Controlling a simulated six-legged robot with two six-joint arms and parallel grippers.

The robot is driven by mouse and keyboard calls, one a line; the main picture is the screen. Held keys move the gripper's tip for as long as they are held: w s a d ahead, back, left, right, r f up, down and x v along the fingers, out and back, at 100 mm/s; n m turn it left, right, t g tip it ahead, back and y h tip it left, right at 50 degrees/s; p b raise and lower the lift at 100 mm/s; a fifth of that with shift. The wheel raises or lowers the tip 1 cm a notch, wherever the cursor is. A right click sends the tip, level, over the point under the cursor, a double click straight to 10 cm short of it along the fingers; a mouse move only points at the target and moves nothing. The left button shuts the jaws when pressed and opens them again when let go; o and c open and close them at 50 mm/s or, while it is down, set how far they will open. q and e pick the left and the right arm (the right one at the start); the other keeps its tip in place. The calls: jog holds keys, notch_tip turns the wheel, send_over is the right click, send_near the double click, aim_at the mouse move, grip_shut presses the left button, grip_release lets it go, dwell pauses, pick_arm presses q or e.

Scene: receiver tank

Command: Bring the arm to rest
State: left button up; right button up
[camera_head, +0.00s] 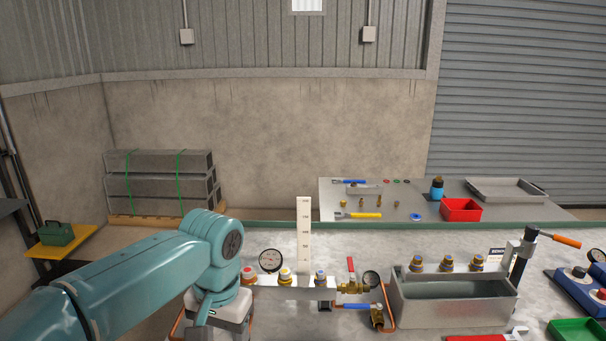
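My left arm (130,277) is teal and reaches in from the left edge. It bends down at its joint (215,238) over the near left part of the grey bench (440,242). Its pale wrist end (220,308) is low in the view, in front of the left end of the valve manifold (295,292). The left gripper's fingers do not show, so I see neither their opening nor anything held. My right arm and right gripper are out of view.
Gauges (271,260), a red-handled valve (351,272) and a blue-handled valve (350,306) stand right of the wrist. A grey metal tank (450,312) and a blue control box (577,292) are further right. A back table (335,205) holds a red bin (461,210).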

pick_arm(q)
jog(key=s+d+f+h, duration=0.1)
jog(key=s+f+h, duration=0.1)
jog(key=f, duration=1)
jog(key=s+d+f+h, duration=0.1)
jog(key=f, duration=1.1)
jog(key=s+f+n+h, duration=0.1)
jog(key=s+f+n, duration=0.3)
jog(key=s+f, duration=1)
jog(key=s, duration=0.3)
jog(key=shift+s+a+f+n+h, duration=0.15)
jog(key=shift+a+n+h, duration=0.15)
jog(key=shift+a+n, duration=0.1)
